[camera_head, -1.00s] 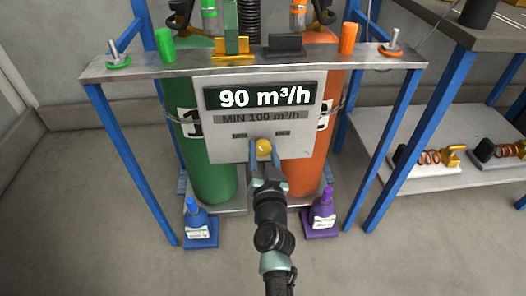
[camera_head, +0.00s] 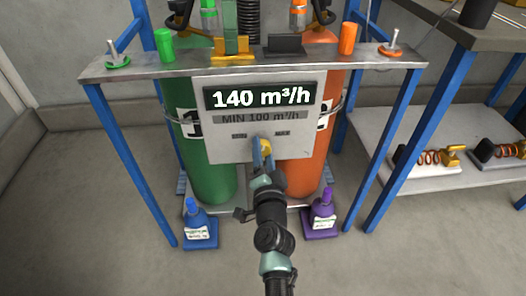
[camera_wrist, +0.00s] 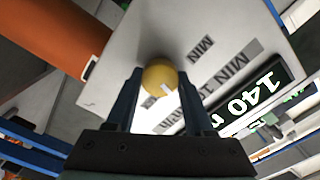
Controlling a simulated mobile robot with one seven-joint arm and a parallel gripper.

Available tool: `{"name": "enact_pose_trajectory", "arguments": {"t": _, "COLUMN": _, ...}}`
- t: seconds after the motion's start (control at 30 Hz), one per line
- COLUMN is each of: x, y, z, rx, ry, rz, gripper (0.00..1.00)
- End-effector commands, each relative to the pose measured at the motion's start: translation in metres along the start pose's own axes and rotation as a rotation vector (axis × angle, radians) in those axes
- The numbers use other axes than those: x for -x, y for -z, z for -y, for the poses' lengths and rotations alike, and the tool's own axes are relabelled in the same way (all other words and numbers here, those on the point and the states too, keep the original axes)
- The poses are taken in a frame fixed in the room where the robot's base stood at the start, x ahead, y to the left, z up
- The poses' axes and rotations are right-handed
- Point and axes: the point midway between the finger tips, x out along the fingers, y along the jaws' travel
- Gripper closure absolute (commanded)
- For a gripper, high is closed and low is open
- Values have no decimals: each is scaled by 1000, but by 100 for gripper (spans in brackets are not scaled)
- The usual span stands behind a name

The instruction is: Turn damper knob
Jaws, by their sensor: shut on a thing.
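The yellow damper knob (camera_head: 265,147) is on the lower part of the grey panel (camera_head: 222,152). The panel's display (camera_head: 261,96) reads 140 m³/h, above a line reading MIN 100 m³/h. My gripper (camera_head: 263,158) is shut on the knob, one finger on each side. In the wrist view the round knob (camera_wrist: 159,78) sits between the two dark fingers (camera_wrist: 160,92), and the panel appears rotated. A small pale mark shows on the knob's face. The fingers partly cover the knob in the head view.
A green cylinder (camera_head: 212,180) and an orange cylinder (camera_head: 302,178) stand behind the panel under a metal bench (camera_head: 140,68). A blue bottle (camera_head: 199,222) and a purple bottle (camera_head: 322,212) stand either side of my arm. Shelves are at right.

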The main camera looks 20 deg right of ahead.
Motion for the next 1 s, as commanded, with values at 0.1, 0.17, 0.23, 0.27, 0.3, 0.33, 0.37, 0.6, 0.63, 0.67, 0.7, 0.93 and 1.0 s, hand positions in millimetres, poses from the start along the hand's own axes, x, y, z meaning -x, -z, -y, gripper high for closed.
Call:
{"name": "enact_pose_trajectory", "arguments": {"t": 0.1, "x": 0, "y": -1, "z": -1, "rx": -12, "ry": -2, "rz": 2, "gripper": 100}}
{"name": "enact_pose_trajectory", "arguments": {"t": 0.17, "x": 0, "y": -1, "z": -1, "rx": -14, "ry": -2, "rz": 2, "gripper": 100}}
{"name": "enact_pose_trajectory", "arguments": {"t": 0.23, "x": 0, "y": -1, "z": -1, "rx": -14, "ry": -2, "rz": 2, "gripper": 100}}
{"name": "enact_pose_trajectory", "arguments": {"t": 0.27, "x": 0, "y": -1, "z": -1, "rx": -14, "ry": -2, "rz": 2, "gripper": 100}}
{"name": "enact_pose_trajectory", "arguments": {"t": 0.3, "x": 0, "y": -1, "z": -1, "rx": -14, "ry": -2, "rz": 2, "gripper": 100}}
{"name": "enact_pose_trajectory", "arguments": {"t": 0.33, "x": 0, "y": -1, "z": -1, "rx": -14, "ry": -2, "rz": 2, "gripper": 100}}
{"name": "enact_pose_trajectory", "arguments": {"t": 0.37, "x": 0, "y": -1, "z": -1, "rx": -14, "ry": -2, "rz": 3, "gripper": 100}}
{"name": "enact_pose_trajectory", "arguments": {"t": 0.6, "x": 0, "y": -1, "z": -1, "rx": -12, "ry": -2, "rz": 2, "gripper": 24}}
{"name": "enact_pose_trajectory", "arguments": {"t": 0.63, "x": 0, "y": -1, "z": -1, "rx": -12, "ry": -2, "rz": 2, "gripper": 18}}
{"name": "enact_pose_trajectory", "arguments": {"t": 0.67, "x": 0, "y": -1, "z": -1, "rx": -12, "ry": -1, "rz": 2, "gripper": 17}}
{"name": "enact_pose_trajectory", "arguments": {"t": 0.7, "x": 0, "y": -1, "z": -1, "rx": -12, "ry": -1, "rz": 2, "gripper": 17}}
{"name": "enact_pose_trajectory", "arguments": {"t": 0.93, "x": 1, "y": 0, "z": 0, "rx": -12, "ry": -1, "rz": 1, "gripper": 17}}
{"name": "enact_pose_trajectory", "arguments": {"t": 1.0, "x": 3, "y": 0, "z": 0, "rx": -12, "ry": -1, "rz": 1, "gripper": 17}}
